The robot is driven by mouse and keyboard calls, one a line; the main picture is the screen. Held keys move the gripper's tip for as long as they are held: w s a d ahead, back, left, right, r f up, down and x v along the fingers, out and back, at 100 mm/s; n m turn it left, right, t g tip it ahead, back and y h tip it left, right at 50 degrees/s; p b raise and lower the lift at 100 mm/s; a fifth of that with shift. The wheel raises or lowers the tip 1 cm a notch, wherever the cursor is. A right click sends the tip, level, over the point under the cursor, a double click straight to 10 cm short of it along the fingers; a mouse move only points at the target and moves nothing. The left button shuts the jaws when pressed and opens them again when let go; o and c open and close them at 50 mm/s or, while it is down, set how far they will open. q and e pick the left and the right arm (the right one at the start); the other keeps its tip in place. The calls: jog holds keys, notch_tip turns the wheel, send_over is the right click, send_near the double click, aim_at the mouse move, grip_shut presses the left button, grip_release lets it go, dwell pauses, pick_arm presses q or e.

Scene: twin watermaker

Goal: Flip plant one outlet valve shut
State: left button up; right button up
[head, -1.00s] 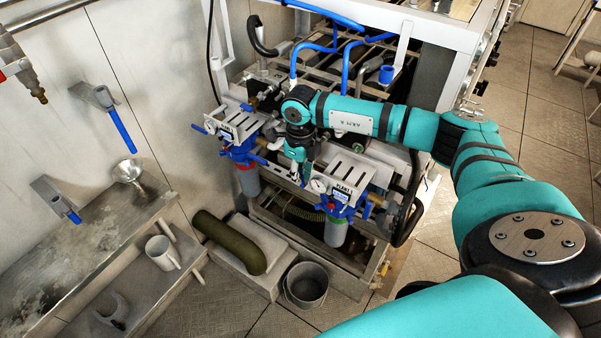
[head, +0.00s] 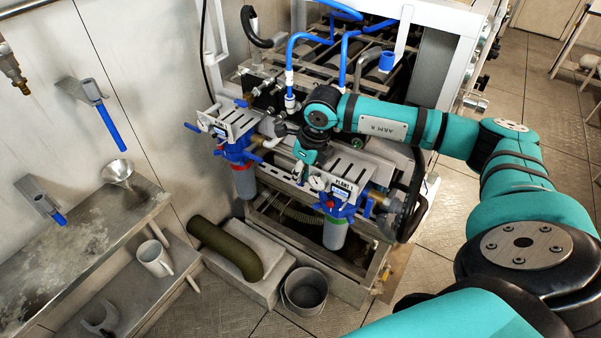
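Two filter units stand side by side on the watermaker frame. The right one has a slotted plate with a sign (head: 344,187) that starts "PLANT"; its number is hard to read. Below it are a blue filter head (head: 340,207) and a grey bowl (head: 335,234). The left unit has a similar plate (head: 230,121), a blue lever (head: 193,127) and a grey bowl (head: 244,182). I cannot tell which handle is the outlet valve. My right gripper (head: 298,172) points down between the units, small and mostly hidden by my wrist; its fingers are unclear. My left gripper is not in view.
Blue hoses (head: 291,62) and the white frame (head: 448,18) rise behind my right arm. A metal bucket (head: 304,289) and a green-brown bent pipe (head: 228,248) sit in front. Tiled floor is open at right.

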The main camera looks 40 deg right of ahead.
jog(key=o, duration=0.4)
jog(key=v, duration=1.2)
